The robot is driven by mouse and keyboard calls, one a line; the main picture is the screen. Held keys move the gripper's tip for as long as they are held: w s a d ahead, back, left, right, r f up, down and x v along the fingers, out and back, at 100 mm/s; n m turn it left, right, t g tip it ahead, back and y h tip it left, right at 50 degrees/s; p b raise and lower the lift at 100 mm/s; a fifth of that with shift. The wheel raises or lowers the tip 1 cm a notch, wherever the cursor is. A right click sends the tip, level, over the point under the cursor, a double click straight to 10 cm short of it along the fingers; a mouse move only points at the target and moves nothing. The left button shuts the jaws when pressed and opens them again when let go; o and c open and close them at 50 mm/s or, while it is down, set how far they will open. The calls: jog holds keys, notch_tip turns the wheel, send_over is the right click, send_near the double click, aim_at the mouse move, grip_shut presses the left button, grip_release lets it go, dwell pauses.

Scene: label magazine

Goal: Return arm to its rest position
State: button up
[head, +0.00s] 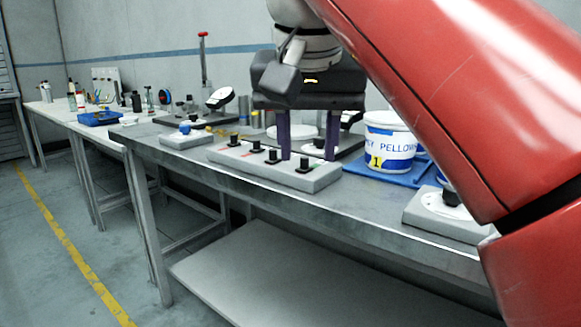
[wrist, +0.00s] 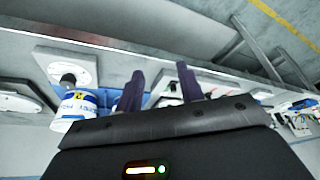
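My red arm crosses the right side of the head view, and my gripper (head: 308,156) hangs from it over the workbench. Its two dark purple fingers point down and stand well apart, with nothing between them. A grey block with several black knobs (head: 272,166) lies under and in front of the fingers; I cannot tell whether the fingertips clear it. In the wrist view, my gripper (wrist: 160,69) also shows spread, empty fingers.
A white labelled bucket (head: 389,142) stands on a blue tray (head: 408,178) right of my gripper. A grey block with a round white plate (head: 447,205) sits near the bench's front edge. Another bench (head: 62,112) with bottles and a blue bin (head: 98,118) extends left. The floor at left is clear.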

jog(key=s+d+f, duration=0.3)
jog(key=d+f, duration=0.1)
jog(key=f, duration=0.7)
jog(key=s+d+f, duration=0.3)
jog(key=d+f, duration=0.2)
jog(key=f, duration=0.6)
jog(key=s+d+f+t, duration=0.1)
jog(key=s+d+f, duration=0.2)
jog(key=f, duration=0.8)
jog(key=shift+d+n, duration=0.4)
jog(key=shift+d, duration=0.25)
jog(key=shift+s, duration=0.1)
jog(key=shift+d, duration=0.1)
